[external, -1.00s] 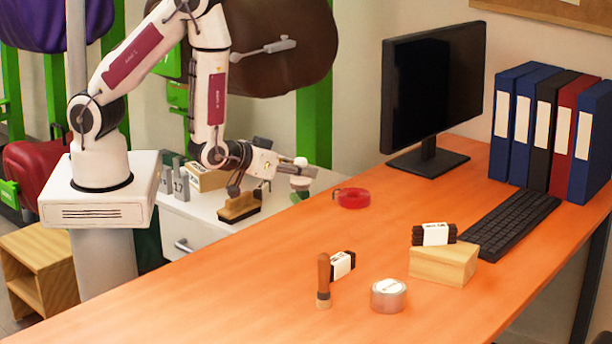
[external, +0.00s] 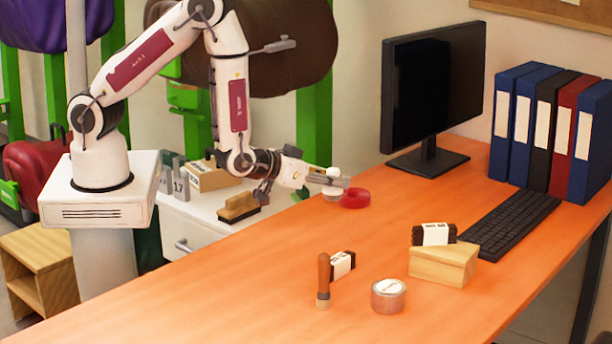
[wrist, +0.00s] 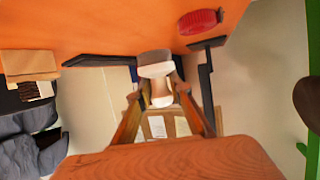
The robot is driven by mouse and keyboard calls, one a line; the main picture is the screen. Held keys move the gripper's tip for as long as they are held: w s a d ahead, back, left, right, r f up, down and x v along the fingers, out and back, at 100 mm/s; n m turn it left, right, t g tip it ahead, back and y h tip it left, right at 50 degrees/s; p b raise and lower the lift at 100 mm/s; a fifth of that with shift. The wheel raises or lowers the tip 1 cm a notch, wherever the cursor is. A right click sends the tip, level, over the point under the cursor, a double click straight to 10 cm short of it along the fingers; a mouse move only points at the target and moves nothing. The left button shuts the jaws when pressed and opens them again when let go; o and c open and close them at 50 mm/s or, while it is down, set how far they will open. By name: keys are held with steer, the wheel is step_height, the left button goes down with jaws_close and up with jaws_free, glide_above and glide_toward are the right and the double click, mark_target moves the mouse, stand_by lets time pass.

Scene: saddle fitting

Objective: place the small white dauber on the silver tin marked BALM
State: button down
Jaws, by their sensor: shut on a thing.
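The small white dauber (external: 333,191) is held at the tip of my gripper (external: 320,178), a little above the far left edge of the orange desk. In the wrist view the dauber (wrist: 156,68) sits between the two fingers of my gripper (wrist: 162,92), which are shut on it. The silver tin (external: 388,297) stands upright on the front part of the desk, with a pale label on its lid; I cannot read the lettering. My gripper is well behind and to the left of the tin.
A red round item (external: 355,198) lies just right of the dauber. A wooden-handled tool (external: 324,280) stands left of the tin, with a dark banded brush (external: 342,264) behind it. A wooden block (external: 443,264) bears another brush (external: 434,234). The desk's middle is clear.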

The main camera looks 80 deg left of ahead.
steer(key=w+d+r+m+h, duration=0.35)
steer(key=w+d, duration=0.25)
steer(key=d, duration=0.2)
steer(key=w+d+r+m+h, duration=0.25)
steer(key=w+d+h, duration=0.2)
steer(key=d, duration=0.25)
steer(key=w+d+r+m+h, duration=0.35)
steer(key=w+d, duration=0.25)
steer(key=d, duration=0.2)
steer(key=s+d+r+m+g+h, duration=0.1)
steer(key=s+d+m+g+h, duration=0.1)
steer(key=d+m+g+h, duration=0.4)
steer(key=s+d+r+m+g+h, duration=0.15)
steer(key=d+m, duration=0.25)
steer(key=d, duration=0.4)
steer(key=s+f+m+g, duration=0.4)
steer(key=s+f+g, duration=0.1)
steer(key=s+g, duration=0.1)
steer(key=shift+d+h, duration=0.15)
steer(key=shift+h, duration=0.15)
steer(key=shift+s, duration=0.1)
